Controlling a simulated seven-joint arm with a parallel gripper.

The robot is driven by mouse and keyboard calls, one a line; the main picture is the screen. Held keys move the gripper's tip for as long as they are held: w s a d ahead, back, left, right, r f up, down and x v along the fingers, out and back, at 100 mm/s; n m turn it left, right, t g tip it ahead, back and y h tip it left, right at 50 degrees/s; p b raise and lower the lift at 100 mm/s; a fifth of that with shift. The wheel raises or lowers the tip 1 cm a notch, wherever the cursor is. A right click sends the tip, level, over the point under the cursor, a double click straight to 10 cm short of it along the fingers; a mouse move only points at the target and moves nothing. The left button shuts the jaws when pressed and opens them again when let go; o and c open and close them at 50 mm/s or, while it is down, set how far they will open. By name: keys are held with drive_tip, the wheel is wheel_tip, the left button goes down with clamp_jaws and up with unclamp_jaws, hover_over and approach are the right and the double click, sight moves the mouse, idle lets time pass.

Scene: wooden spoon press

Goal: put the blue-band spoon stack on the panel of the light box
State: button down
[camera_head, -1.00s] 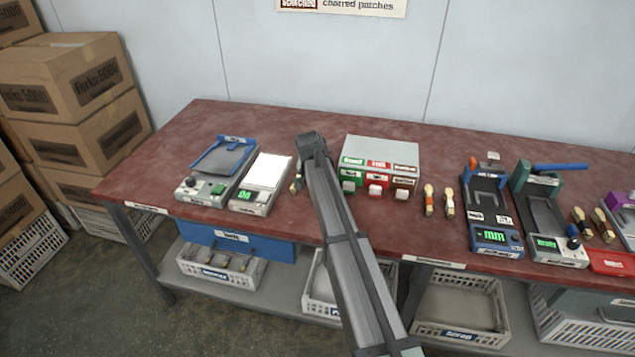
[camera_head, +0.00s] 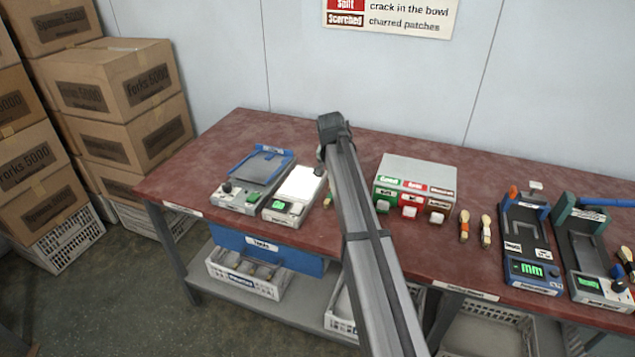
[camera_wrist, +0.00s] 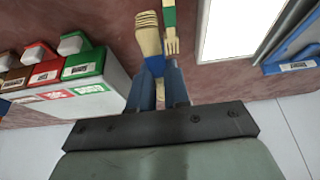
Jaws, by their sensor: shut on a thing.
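My gripper (camera_wrist: 162,88) is shut on the blue-band spoon stack (camera_wrist: 148,35) in the wrist view. The stack is pale wood, with its blue band close to the fingertips and its layered end pointing away from my gripper. The light box (camera_head: 271,211) has a bright white panel (camera_head: 298,184) in the head view. The panel also shows at the upper right of the wrist view (camera_wrist: 231,27). In the head view my gripper is up and to the right of the panel, mostly hidden by my arm.
A green-band wooden stack (camera_wrist: 170,28) lies on the table beside the held stack in the wrist view. A blue-edged device (camera_head: 256,170) stands left of the light box. A grey box with coloured buttons (camera_head: 418,172) stands right of my arm. Two more banded stacks (camera_head: 464,226) lie beyond it.

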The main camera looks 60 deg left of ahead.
drive_tip(key=n, duration=0.1)
approach(303, 180)
wheel_tip(303, 180, up, 3)
drive_tip(key=w+d, duration=0.2)
drive_tip(key=shift+a+m, duration=0.5)
drive_tip(key=shift+a, duration=1.2)
drive_tip(key=shift+s+f, duration=0.2)
drive_tip(key=shift+f, duration=4)
drive_tip(key=shift+f, duration=0.1)
drive_tip(key=c, duration=1.1)
unclamp_jaws()
drive_tip(key=v, duration=1.2)
